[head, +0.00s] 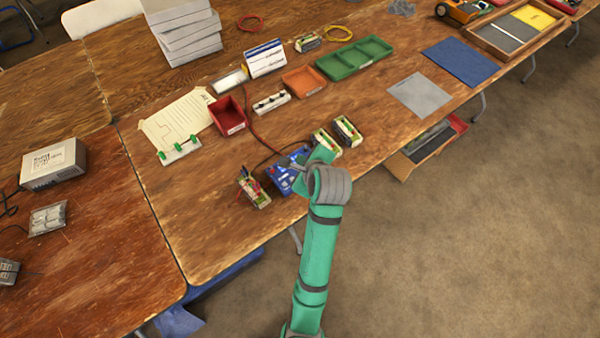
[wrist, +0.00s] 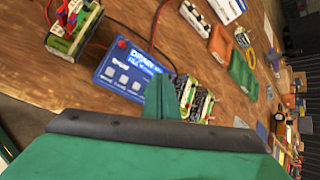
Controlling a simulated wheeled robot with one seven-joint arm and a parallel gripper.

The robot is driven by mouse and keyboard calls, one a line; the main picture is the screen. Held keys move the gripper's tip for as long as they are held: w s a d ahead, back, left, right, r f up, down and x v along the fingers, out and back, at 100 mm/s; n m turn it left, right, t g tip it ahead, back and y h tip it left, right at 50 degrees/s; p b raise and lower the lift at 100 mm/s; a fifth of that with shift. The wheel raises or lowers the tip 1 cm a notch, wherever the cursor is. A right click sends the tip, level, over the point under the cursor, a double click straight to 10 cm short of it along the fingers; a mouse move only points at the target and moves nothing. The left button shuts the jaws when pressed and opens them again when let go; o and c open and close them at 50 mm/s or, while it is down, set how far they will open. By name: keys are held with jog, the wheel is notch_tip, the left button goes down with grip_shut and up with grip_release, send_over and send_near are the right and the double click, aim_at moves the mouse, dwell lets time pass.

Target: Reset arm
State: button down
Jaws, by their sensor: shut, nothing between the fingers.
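My arm, green with grey joints, reaches up from the bottom of the head view to the front edge of the wooden table (head: 225,225). My gripper (wrist: 160,98) is shut and empty; its green fingertips stand up in the middle of the wrist view. It is over or beside the blue charger (wrist: 130,70), which is also in the head view (head: 283,182), partly hidden by my arm. Whether they touch I cannot tell. A battery pack with red leads (head: 253,190) sits left of the charger. Two more battery packs (head: 326,142) (head: 347,132) stand to its right.
A red bin (head: 227,115), orange tray (head: 303,81) and green tray (head: 354,58) stand farther back. A grey mat (head: 419,96) and blue mat (head: 460,61) lie right. A cardboard box (head: 408,164) is below the table edge. Bare tabletop lies left of the battery packs.

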dwell(0.7)
jog(key=s+d+f+n, duration=0.1)
jog(key=s+f, duration=0.1)
jog(key=s+d+f+n+t+h, duration=0.1)
jog(key=s+f+n, duration=0.2)
jog(key=s+f, duration=0.1)
jog(key=f, duration=0.1)
jog(key=shift+s+d+n+h, duration=0.25)
jog(key=shift+d+n+h, duration=0.15)
jog(key=s+f+n+t+h, duration=0.1)
jog(key=s+f+n+t, duration=0.15)
jog(key=s+n, duration=0.6)
jog(key=s+a+r+n+t, duration=0.1)
jog(key=s+r+n, duration=0.3)
jog(key=s, duration=0.6)
jog(key=s+a+r+n+t, duration=0.2)
jog(key=s+r+n, duration=0.2)
jog(key=s, duration=0.7)
jog(key=shift+s+a+r+n, duration=0.15)
jog(key=shift+s+r+n, duration=0.1)
jog(key=shift+n, duration=0.8)
